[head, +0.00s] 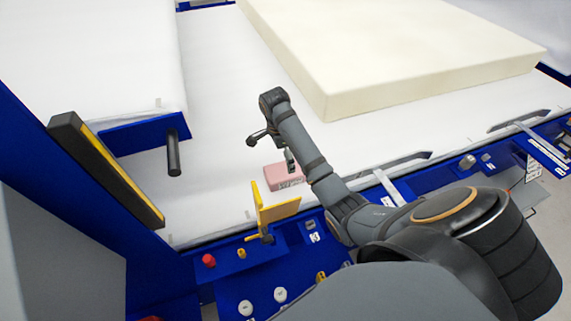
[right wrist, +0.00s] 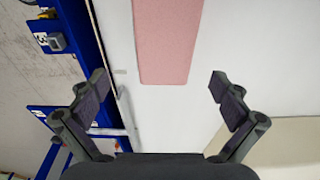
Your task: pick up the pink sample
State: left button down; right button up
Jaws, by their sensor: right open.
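The pink sample (head: 286,178) is a small pink block lying on the white surface near the blue front edge of the machine. In the right wrist view the pink sample (right wrist: 167,40) shows as a long flat pink face, cut off by the top of the picture. My right gripper (head: 272,150) is above the pink sample in the head view. In the right wrist view my right gripper (right wrist: 160,80) is open, its fingers wide apart, with the near end of the sample between and ahead of them. Nothing is held. My left gripper is not in view.
A large cream foam slab (head: 400,60) lies behind on the white surface (head: 225,100). A yellow bracket (head: 277,210) stands close in front of the sample. A black and yellow bar (head: 105,165) is at the left. Blue panels with knobs (head: 208,260) line the front.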

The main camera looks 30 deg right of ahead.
aim_at(286, 170)
jog(key=f+b, duration=0.1)
jog(key=f, duration=0.1)
jog(key=f+b, duration=0.1)
jog(key=f, duration=0.1)
jog(key=shift+w+d, duration=0.15)
jog(key=shift+d, duration=0.05)
jog(key=shift+w+f+b, duration=0.1)
jog(key=shift+f+b, duration=0.05)
jog(key=shift+b, duration=0.3)
jog(key=f+b, duration=0.4)
jog(key=f, duration=0.1)
jog(key=shift+w+d+b, duration=0.15)
jog(key=shift+d+b, duration=0.15)
jog(key=shift+b, duration=0.1)
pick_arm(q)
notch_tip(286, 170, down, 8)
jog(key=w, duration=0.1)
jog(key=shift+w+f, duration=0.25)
pick_arm(e)
jog(key=shift+r, duration=0.2)
jog(key=shift+c, duration=0.4)
jog(key=c, duration=0.6)
